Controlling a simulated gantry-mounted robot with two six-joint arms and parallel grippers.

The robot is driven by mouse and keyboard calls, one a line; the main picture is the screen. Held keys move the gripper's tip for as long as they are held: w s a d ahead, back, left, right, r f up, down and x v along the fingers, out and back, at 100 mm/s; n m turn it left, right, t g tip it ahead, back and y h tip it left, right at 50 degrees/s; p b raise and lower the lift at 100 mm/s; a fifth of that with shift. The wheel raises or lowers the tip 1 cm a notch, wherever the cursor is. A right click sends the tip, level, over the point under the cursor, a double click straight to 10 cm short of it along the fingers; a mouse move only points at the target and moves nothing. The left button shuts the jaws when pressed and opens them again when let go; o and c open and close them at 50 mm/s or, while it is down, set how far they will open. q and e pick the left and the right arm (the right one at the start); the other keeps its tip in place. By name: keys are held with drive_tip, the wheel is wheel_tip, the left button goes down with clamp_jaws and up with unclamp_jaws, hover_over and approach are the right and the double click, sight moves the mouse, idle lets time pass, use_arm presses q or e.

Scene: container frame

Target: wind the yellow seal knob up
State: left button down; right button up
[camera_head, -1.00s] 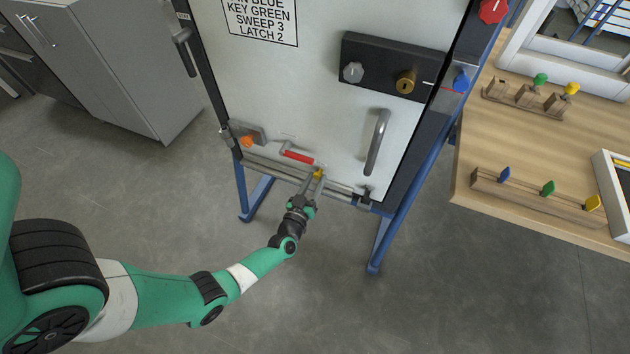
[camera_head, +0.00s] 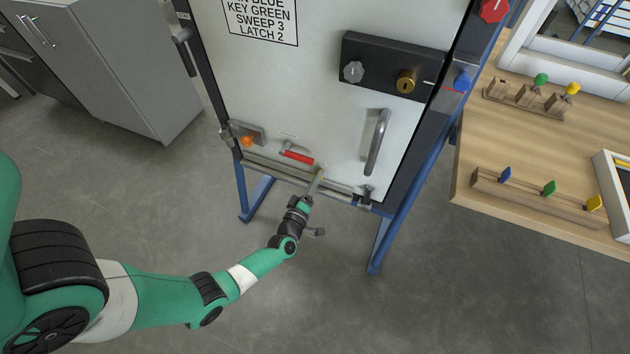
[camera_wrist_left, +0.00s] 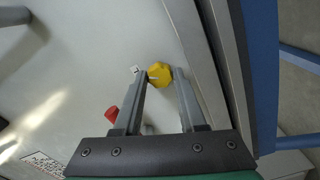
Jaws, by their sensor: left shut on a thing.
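The yellow seal knob (camera_wrist_left: 160,72) is on the pale door panel, with a small white mark on its face. In the wrist view my left gripper (camera_wrist_left: 161,77) has a fingertip on each side of the knob and is shut on it. In the head view the left gripper (camera_head: 318,180) is at the door's lower edge, with its fingers seen nearly edge-on, and the knob is hidden behind them. My right gripper is in neither view.
A red-gripped lever (camera_head: 298,156) is just left of my left fingers, with an orange knob (camera_head: 247,141) further left. A vertical door handle (camera_head: 377,142) is up to the right. A wooden table (camera_head: 520,150) stands at the right.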

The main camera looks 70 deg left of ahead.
use_arm(q)
drive_tip(key=n, duration=0.6)
drive_tip(key=shift+n, duration=0.4)
idle(0.3)
drive_tip(key=shift+c, duration=2.3)
unclamp_jaws()
drive_tip(key=p+v, duration=0.4)
drive_tip(key=v, duration=0.7)
drive_tip(key=shift+s+d, duration=0.15)
drive_tip(key=shift+s, duration=0.15)
